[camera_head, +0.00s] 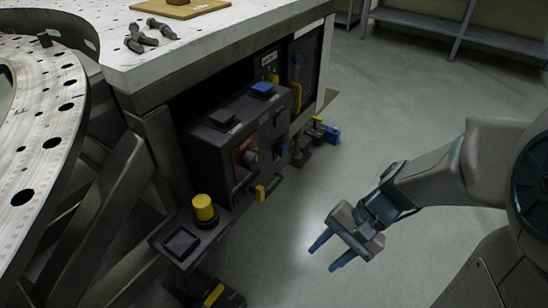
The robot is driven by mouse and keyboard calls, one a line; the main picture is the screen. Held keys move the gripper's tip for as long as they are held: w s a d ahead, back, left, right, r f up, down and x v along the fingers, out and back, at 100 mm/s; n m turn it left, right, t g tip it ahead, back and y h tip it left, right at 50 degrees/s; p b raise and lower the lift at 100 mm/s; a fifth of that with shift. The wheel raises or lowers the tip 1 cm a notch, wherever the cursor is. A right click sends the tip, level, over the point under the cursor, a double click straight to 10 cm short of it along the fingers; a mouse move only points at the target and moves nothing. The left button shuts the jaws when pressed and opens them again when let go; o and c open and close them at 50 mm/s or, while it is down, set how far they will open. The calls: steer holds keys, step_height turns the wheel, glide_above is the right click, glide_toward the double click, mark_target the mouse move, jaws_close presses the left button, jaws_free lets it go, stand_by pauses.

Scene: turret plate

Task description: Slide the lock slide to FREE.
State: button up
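My gripper (327,256) is open and empty, with its two blue fingers apart and pointing down to the left over the grey floor. It is to the right of a dark control box (212,150) under the white table, clear of it. The box has a red panel with a black knob (250,158), a blue block (262,89) on top and a yellow handle (261,193) low on its front. I cannot tell which part is the lock slide. No FREE marking is legible.
A yellow button (203,208) stands on a low bracket (180,242) at the front. A perforated turret plate (45,130) fills the left. Bolts (140,37) lie on the white table (215,40). Blue and yellow parts (328,134) sit lower behind the box. The floor between is clear.

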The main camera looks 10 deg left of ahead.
steer(key=w+a+f+m+y+b, duration=0.1)
steer(key=w+a+f+m+y, duration=0.1)
steer(key=a+m+y, duration=0.15)
steer(key=m+t+y+b, duration=0.3)
steer(key=m+t+y, duration=0.55)
steer(key=m, duration=0.65)
glide_toward(263, 192)
steer(key=shift+t+h, duration=0.8)
steer(key=shift+t, duration=0.15)
steer(key=b+x, duration=0.1)
steer(key=x, duration=0.2)
steer(key=b+x, duration=0.1)
steer(key=x, duration=0.3)
steer(key=s+r+b+x, duration=0.1)
steer(key=x, duration=0.3)
steer(key=shift+s+a, duration=0.15)
steer(key=shift+a, duration=0.1)
jaws_close()
